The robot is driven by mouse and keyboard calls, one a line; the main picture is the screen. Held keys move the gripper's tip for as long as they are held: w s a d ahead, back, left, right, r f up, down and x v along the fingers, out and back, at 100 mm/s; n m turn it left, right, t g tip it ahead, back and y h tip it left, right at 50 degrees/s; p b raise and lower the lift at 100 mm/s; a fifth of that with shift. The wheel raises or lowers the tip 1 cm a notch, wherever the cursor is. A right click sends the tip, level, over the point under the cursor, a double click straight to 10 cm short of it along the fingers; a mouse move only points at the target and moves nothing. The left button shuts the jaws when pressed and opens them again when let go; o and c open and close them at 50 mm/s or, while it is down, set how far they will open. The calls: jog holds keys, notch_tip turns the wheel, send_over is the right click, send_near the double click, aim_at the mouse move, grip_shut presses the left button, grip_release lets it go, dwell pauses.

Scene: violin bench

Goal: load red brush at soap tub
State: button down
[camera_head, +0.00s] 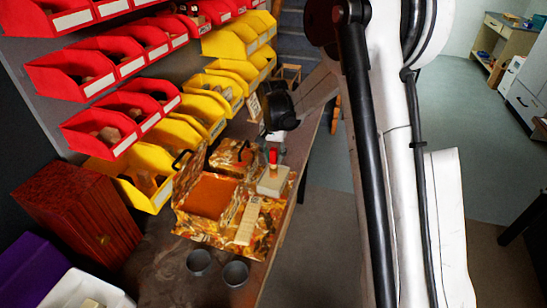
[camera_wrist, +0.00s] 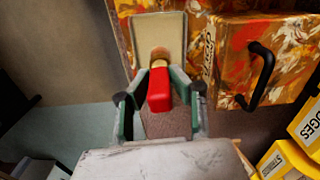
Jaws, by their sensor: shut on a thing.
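The red brush (camera_wrist: 158,90) has a red handle and a tan tip. My gripper (camera_wrist: 160,102) is shut on its handle, one finger on each side. The brush also shows in the head view (camera_head: 273,156), below my gripper (camera_head: 274,147). The soap tub (camera_wrist: 172,24) is a shallow pale rectangular tray, which shows in the head view (camera_head: 268,190) on the right edge of the bench. The brush tip points at the tub and overlaps its near part in the wrist view. I cannot tell whether the tip touches the tub's contents.
An open orange patterned case (camera_head: 207,196) and a black-handled patterned box (camera_wrist: 287,38) stand close by. Two dark cups (camera_head: 235,273) stand at the front. Yellow bins (camera_head: 213,90) and red bins (camera_head: 75,75) line the left. Open floor lies beyond the bench's right edge.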

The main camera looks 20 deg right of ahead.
aim_at(273, 149)
jog(key=shift+f+b, duration=0.55)
jog(key=shift+b, duration=0.1)
dwell(2.2)
jog(key=shift+r, duration=0.1)
jog(key=shift+r+p, duration=1.45)
jog(key=shift+r, duration=2)
